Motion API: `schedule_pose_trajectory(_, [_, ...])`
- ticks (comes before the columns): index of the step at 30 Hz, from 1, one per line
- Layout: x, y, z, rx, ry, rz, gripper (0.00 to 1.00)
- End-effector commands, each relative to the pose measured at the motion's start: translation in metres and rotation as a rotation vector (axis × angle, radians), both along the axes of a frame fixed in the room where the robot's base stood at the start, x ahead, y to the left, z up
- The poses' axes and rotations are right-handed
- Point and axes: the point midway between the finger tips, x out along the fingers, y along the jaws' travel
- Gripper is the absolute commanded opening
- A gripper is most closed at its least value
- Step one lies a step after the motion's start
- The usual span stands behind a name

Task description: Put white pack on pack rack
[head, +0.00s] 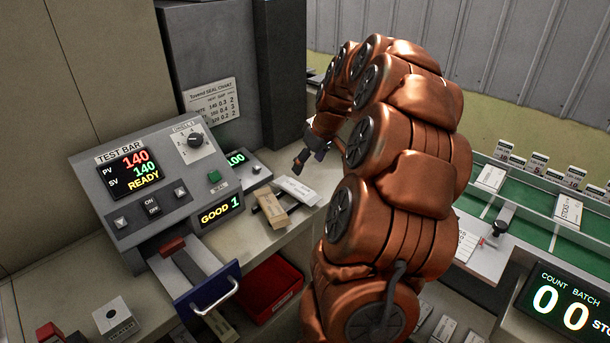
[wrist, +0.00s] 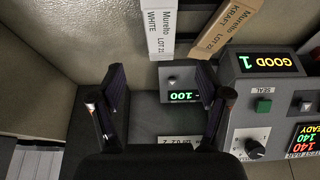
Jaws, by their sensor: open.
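The white pack (head: 296,190), a slim white block with dark print, lies on the bench right of the test bar machine. In the wrist view the white pack (wrist: 163,28) is at the top, its label reading "Muretto WHITE". My gripper (head: 308,158) hangs above the bench, behind and above the pack. In the wrist view my gripper (wrist: 160,102) is open and empty, its fingers spread over the small green display, with the pack beyond the fingertips. I cannot tell which fixture is the pack rack. My arm hides part of the bench.
A tan kraft pack (head: 273,211) lies beside the white one, and also shows in the wrist view (wrist: 222,28). The test bar machine (head: 150,190) stands at left. A red bin (head: 268,288) is below. A green tray with cards (head: 535,205) is at right.

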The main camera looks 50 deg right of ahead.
Motion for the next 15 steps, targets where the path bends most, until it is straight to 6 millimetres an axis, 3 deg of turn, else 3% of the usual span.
schedule_pose_trajectory(11, [-0.006,0.003,0.013,0.002,0.003,0.002,0.76])
schedule_pose_trajectory(14, [-0.002,0.02,0.015,0.011,0.011,0.016,0.76])
schedule_pose_trajectory(15, [0.0,0.034,0.017,0.017,0.017,0.028,0.76])
